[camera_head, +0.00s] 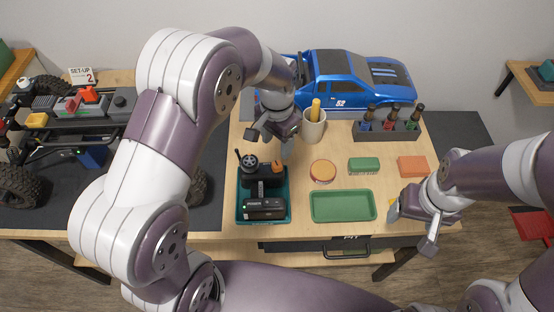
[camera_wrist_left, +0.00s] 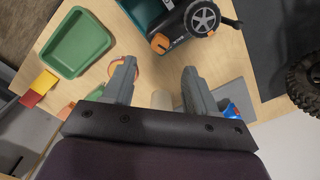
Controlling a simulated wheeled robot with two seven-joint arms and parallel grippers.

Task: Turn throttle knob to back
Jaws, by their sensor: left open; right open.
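A black radio transmitter (camera_head: 262,178) sits in a teal tray (camera_head: 241,214) on the wooden table. It has a grey-spoked wheel (camera_wrist_left: 203,18) and a small orange knob (camera_wrist_left: 160,43); I cannot tell for certain which part is the throttle knob. The orange knob also shows small in the head view (camera_head: 276,166). My left gripper (camera_head: 270,141) is open and empty, above and behind the tray. In the left wrist view the open fingers (camera_wrist_left: 159,68) point toward the transmitter, apart from it. My right gripper (camera_head: 411,228) is open and empty at the table's front right.
A green tray (camera_head: 342,206), a round red-rimmed tin (camera_head: 322,171), a green block (camera_head: 364,164) and an orange block (camera_head: 412,166) lie to the right. A cup (camera_head: 313,127), bottle rack (camera_head: 387,129) and blue truck body (camera_head: 350,82) stand behind. A crawler chassis (camera_head: 70,120) is left.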

